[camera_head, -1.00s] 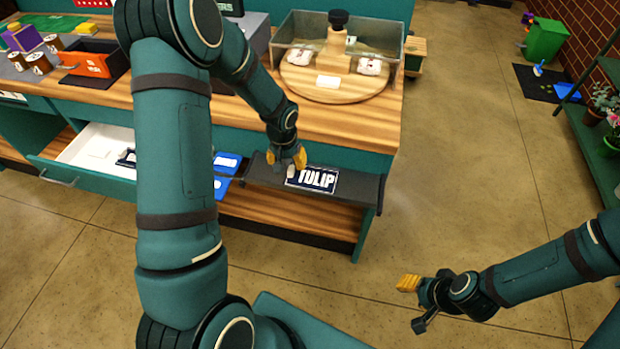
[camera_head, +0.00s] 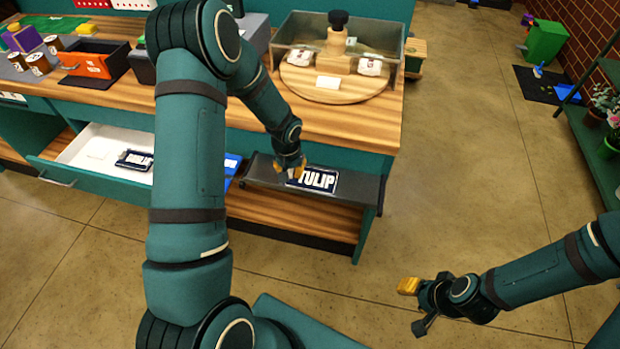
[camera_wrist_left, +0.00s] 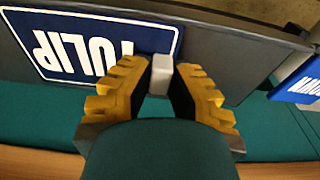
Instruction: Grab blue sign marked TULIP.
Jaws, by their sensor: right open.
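The blue TULIP sign (camera_head: 322,180), with white letters and a white border, lies on a dark panel (camera_head: 360,190) at the counter's front. In the left wrist view the sign (camera_wrist_left: 85,45) appears upside down at upper left. My left gripper (camera_head: 291,170) is at the sign's left edge. Its yellow fingertips (camera_wrist_left: 162,80) stand on both sides of a small light grey block (camera_wrist_left: 162,70), close to it; I cannot tell whether they press on it. The block's link to the sign is unclear. My right gripper (camera_head: 415,303) is open and empty above the floor, at lower right.
An open white drawer (camera_head: 85,150) at left holds another dark sign (camera_head: 135,160). Another blue sign (camera_wrist_left: 300,85) shows at the right of the wrist view. A glass-sided bin and round board (camera_head: 335,88) stand on the counter.

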